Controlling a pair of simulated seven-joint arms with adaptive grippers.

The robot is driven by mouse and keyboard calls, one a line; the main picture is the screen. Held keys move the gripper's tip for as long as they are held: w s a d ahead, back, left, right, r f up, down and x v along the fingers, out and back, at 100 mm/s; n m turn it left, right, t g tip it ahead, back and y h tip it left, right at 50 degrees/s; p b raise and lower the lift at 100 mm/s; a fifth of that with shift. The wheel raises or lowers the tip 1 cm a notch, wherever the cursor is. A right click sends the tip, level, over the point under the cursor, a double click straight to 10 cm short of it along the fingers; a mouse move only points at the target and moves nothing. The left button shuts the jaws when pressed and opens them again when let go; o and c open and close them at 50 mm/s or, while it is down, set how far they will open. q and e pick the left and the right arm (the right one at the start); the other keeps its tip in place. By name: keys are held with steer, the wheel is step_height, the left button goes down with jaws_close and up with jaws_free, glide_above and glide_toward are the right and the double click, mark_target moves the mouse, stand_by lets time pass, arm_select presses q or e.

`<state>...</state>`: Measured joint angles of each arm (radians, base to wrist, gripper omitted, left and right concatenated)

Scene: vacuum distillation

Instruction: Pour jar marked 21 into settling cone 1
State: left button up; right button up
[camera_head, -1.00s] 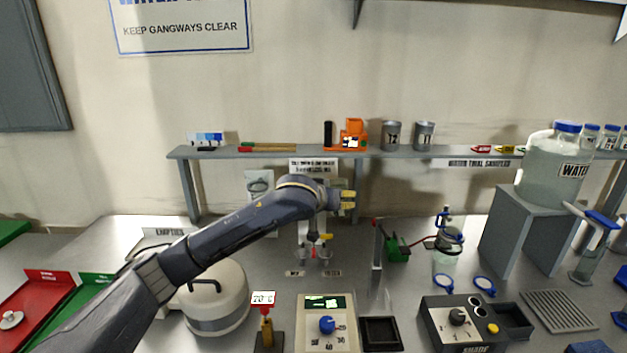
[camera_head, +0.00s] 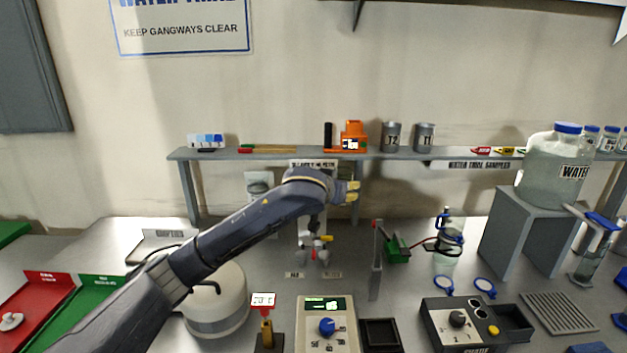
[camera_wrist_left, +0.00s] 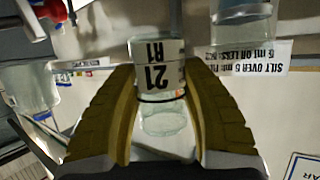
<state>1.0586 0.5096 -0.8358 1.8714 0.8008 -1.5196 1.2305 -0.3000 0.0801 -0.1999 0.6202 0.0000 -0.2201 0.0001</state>
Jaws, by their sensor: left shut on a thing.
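My left gripper (camera_head: 352,191) is in front of the wall, below the shelf, above the stand with the red and yellow taps. In the left wrist view it (camera_wrist_left: 160,110) is shut on a clear glass jar (camera_wrist_left: 162,118) with a white label reading 21 and R1. In the head view the jar is hidden or too small to make out. The settling cones are mostly behind my arm; I cannot tell which is cone 1. A clear vessel (camera_wrist_left: 30,90) and a second clear vessel (camera_wrist_left: 242,30) show either side of the jar in the left wrist view.
A shelf (camera_head: 275,155) with an orange device and grey tins T2 (camera_head: 392,137) and T1 (camera_head: 424,137) runs behind. A dial box (camera_head: 327,325), a green clamp and a glass vessel (camera_head: 445,258) stand on the bench. A white round pot (camera_head: 215,300) is below my arm.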

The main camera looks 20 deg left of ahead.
arm_select(q)
steer(key=shift+r, duration=2.05)
steer(key=s+d+r, duration=0.1)
steer(key=s+d, duration=0.1)
steer(key=s, duration=0.5)
steer(key=s+d+r, duration=0.1)
steer(key=s+d, duration=0.1)
steer(key=s, duration=0.6)
steer(key=shift+s+d, duration=0.15)
steer(key=shift+d, duration=0.15)
steer(key=w+a+f+n+y, duration=0.2)
steer(key=a+f, duration=0.7)
steer(key=a, duration=0.1)
steer(key=shift+w+a+y, duration=0.15)
steer(key=shift+a+y, duration=0.15)
steer(key=shift+a, duration=0.1)
steer(key=shift+r, duration=0.15)
